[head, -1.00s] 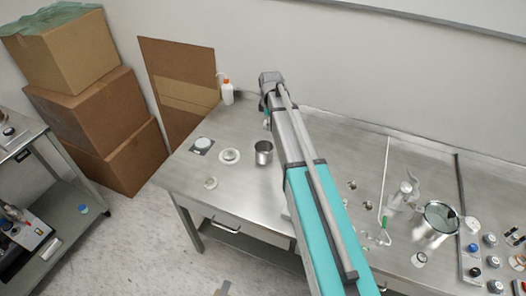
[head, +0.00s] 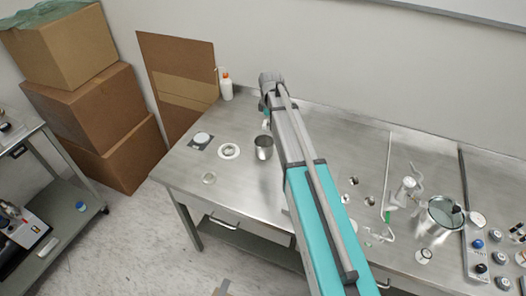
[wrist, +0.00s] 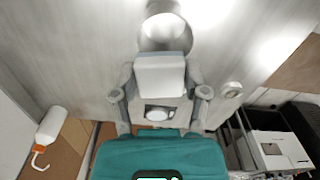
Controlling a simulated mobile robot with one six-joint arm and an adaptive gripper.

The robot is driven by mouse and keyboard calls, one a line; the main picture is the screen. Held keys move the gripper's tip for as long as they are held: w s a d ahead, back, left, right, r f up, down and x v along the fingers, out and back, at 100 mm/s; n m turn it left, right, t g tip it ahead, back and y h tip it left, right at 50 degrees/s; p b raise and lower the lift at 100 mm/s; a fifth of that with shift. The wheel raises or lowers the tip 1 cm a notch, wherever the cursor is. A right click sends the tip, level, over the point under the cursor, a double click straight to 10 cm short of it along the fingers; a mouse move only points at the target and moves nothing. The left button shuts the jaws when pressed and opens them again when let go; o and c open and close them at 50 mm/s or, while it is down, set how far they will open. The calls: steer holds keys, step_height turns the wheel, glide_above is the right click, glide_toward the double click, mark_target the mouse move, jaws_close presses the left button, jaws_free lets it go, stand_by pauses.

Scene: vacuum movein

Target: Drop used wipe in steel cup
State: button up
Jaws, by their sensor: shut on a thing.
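The steel cup (head: 264,148) stands upright on the steel bench, just left of my arm. It also shows at the top of the wrist view (wrist: 166,32). My gripper (wrist: 160,88) is shut on a white wipe (wrist: 160,76) and holds it between its fingertips. In the wrist view the wipe overlaps the near edge of the cup; its height above the cup is hard to tell. In the head view a small white bit of the wipe (head: 266,124) shows behind the cup, and my arm hides most of the gripper.
A white wash bottle (head: 226,87) stands at the bench's back left corner. A white ring-like dish (head: 229,151), a small glass dish (head: 209,178) and a dark pad with a white disc (head: 201,138) lie left of the cup. Glassware and a steel pot (head: 438,222) stand to the right.

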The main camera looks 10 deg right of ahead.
steer(key=shift+f+b, duration=1.05)
steer(key=shift+f, duration=0.35)
steer(key=o, duration=1.1)
steer(key=shift+r, duration=0.25)
step_height(320, 180, up, 6)
steer(key=p, duration=0.6)
steer(key=shift+f, duration=0.15)
steer(key=s+a+f+b, duration=0.5)
steer(key=s+a, duration=0.1)
steer(key=a, duration=0.4)
steer(key=s+a+f+b, duration=0.4)
steer(key=s+a+f, duration=0.1)
steer(key=a, duration=0.5)
steer(key=shift+s+b, duration=0.4)
steer(key=shift+s, duration=0.15)
